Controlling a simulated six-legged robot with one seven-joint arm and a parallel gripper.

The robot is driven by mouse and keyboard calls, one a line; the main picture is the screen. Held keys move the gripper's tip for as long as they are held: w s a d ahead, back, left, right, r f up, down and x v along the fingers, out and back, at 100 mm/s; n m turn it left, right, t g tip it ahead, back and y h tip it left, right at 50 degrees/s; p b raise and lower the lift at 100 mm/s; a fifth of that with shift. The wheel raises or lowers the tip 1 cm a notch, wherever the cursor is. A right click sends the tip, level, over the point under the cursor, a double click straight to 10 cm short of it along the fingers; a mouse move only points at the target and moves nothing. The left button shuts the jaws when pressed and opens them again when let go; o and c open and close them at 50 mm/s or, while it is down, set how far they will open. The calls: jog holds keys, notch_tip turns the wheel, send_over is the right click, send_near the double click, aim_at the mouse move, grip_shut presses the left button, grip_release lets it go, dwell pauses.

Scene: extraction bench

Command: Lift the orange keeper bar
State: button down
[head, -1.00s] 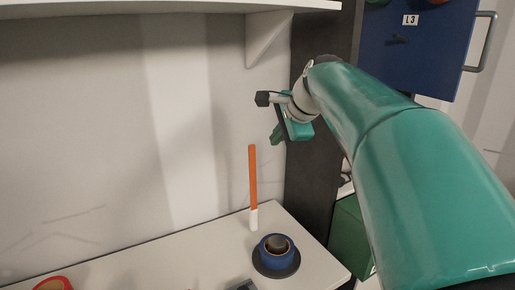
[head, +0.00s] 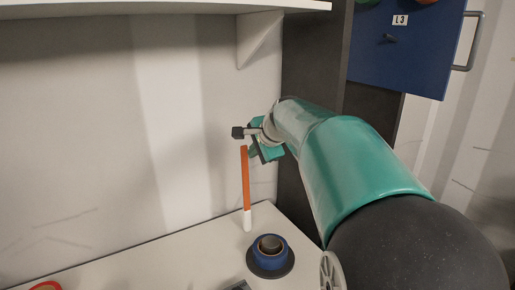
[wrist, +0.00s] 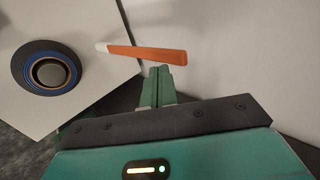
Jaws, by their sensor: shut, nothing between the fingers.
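The orange keeper bar (head: 246,180) stands upright near the back right of the white bench, its white lower end on the bench top. In the wrist view the bar (wrist: 148,53) lies across the picture just beyond my fingertips, its white end to the left. My gripper (head: 255,155) is at the height of the bar's upper end, just to its right in the head view. In the wrist view my green fingers (wrist: 159,72) are together with nothing between them. Whether they touch the bar cannot be told.
A blue round fitting with a dark knob (head: 270,256) sits on the bench (head: 190,262) in front of the bar. It also shows in the wrist view (wrist: 47,73). A red object (head: 47,286) is at the front left. A shelf (head: 150,6) hangs above, and a blue panel marked L3 (head: 405,55) is at upper right.

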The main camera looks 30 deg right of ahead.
aim_at(245, 148)
jog(key=shift+w, duration=1.2)
jog(key=w, duration=0.3)
jog(key=shift+a, duration=0.1)
jog(key=shift+w+r, duration=0.1)
jog(key=shift+w, duration=0.2)
